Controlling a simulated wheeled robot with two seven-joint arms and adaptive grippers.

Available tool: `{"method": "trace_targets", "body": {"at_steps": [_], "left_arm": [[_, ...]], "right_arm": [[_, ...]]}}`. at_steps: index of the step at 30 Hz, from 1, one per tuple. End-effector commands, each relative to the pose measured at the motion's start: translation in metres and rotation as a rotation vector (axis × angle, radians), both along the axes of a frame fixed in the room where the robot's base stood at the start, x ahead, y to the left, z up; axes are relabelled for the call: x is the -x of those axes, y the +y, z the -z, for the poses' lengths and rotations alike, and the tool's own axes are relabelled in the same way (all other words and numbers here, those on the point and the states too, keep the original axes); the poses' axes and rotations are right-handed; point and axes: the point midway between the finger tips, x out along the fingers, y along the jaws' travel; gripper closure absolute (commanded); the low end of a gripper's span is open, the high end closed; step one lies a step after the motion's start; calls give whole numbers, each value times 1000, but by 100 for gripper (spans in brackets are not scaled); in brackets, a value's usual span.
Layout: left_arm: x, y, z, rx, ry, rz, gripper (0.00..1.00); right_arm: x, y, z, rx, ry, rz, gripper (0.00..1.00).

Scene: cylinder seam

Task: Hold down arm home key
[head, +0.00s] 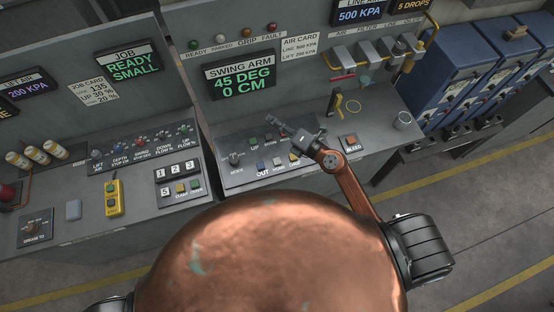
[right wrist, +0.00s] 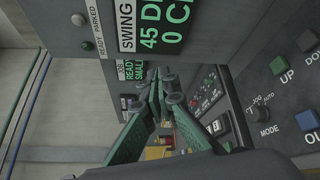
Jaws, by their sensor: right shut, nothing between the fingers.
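The swing arm panel (head: 232,179) has a row of keys along its front edge. The home key (head: 278,162), small and pale, sits between the blue out key (head: 261,165) and a yellow key (head: 294,158). My right gripper (head: 273,121) is over the panel's back part, behind the key row and not on the home key. Its green-padded fingers (right wrist: 165,88) are shut and empty in the right wrist view. That view shows the blue out key (right wrist: 307,120) at its right edge, but not the home key. My left gripper is out of view.
The swing arm display (head: 240,78) reads 45 DEG, 0 CM. A mode knob (head: 235,158) stands left of the keys, and a red bleed button (head: 351,139) to the right.

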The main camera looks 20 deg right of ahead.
Motion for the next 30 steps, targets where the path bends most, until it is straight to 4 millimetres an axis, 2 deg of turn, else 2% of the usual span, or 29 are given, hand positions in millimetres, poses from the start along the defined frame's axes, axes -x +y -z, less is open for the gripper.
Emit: {"method": "trace_targets", "body": {"at_steps": [1, 3, 6, 10, 15, 25, 30], "left_arm": [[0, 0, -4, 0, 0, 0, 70], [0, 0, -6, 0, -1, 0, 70], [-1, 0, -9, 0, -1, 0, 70], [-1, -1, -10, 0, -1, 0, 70], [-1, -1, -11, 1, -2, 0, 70], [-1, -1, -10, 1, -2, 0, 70], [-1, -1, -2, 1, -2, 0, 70]], "right_arm": [[4, 13, 23, 136, 32, -74, 100], [11, 19, 61, 308, 93, -156, 100], [20, 12, 105, 496, 179, -225, 100], [28, -5, 139, 640, 259, -262, 100], [31, -14, 152, 700, 295, -273, 100], [31, -14, 153, 698, 295, -273, 100], [31, -14, 160, 698, 294, -273, 100]]}}
